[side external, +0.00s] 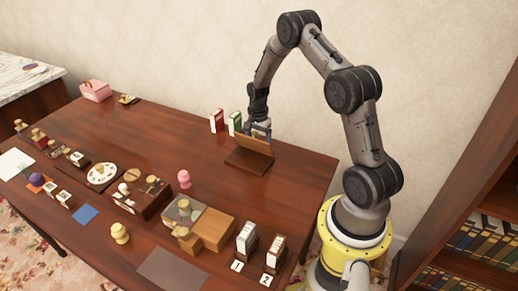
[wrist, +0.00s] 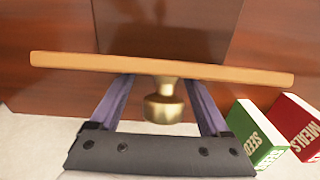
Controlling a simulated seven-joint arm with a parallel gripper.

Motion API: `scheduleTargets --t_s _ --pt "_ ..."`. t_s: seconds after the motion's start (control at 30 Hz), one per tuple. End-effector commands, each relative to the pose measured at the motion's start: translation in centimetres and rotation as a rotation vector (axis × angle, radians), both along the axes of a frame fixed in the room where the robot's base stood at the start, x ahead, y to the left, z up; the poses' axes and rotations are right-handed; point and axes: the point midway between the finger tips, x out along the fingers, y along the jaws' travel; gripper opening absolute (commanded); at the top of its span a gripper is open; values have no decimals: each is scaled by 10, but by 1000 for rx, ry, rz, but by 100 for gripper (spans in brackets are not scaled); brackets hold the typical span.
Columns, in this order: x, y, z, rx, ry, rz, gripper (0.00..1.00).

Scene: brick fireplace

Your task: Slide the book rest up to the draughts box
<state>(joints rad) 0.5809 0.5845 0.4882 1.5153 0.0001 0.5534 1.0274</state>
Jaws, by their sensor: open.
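The book rest is a brown wooden stand with a tilted panel (side external: 255,143) and a flat darker base (side external: 247,161), on the right half of the table. In the wrist view its panel edge (wrist: 100,65) runs across the picture, with a brass knob (wrist: 163,108) on its back. My gripper (side external: 262,130) is behind the panel. In the wrist view my gripper (wrist: 160,85) is open, a finger on each side of the knob, with gaps visible. A dark brown box with round pieces on top (side external: 153,203) may be the draughts box; I cannot tell for sure.
Red (side external: 217,121) and green (side external: 235,122) books stand just left of my gripper. Table around the rest's base is mostly clear.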

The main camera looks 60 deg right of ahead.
Motion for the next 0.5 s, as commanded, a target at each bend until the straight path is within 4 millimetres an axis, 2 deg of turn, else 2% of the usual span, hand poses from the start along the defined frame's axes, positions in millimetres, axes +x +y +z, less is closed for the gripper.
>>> scheduleTargets --t_s 0.5 --pt "0 19 0 1 1 1 80"
